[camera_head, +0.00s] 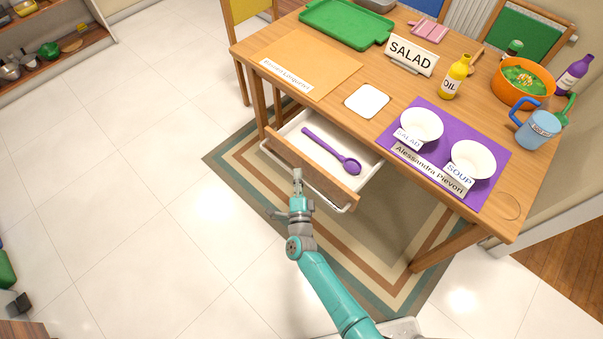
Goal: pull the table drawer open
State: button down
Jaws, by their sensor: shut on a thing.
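The table drawer (371,169) is out from under the wooden table (384,82), with its white inside showing. A purple spoon (332,150) lies in it. The drawer's wooden front (315,168) faces my arm, and a pale rail runs along its outer side. My gripper (297,174) is at the drawer front, near its middle, shut on the handle there. The fingers are small in the picture and the handle at the grip is mostly hidden.
On the table stand a purple placemat (489,195) with two white bowls, a SALAD sign (411,56), a yellow oil bottle (454,77) and an orange bowl (523,82). A striped rug (247,165) lies beneath.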

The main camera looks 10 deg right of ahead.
jog(key=c, duration=1.2)
grip_release()
jog(key=s, duration=0.4)
jog(key=s+a+f, duration=0.1)
jog(key=s, duration=0.6)
jog(key=shift+s+a+f, duration=0.4)
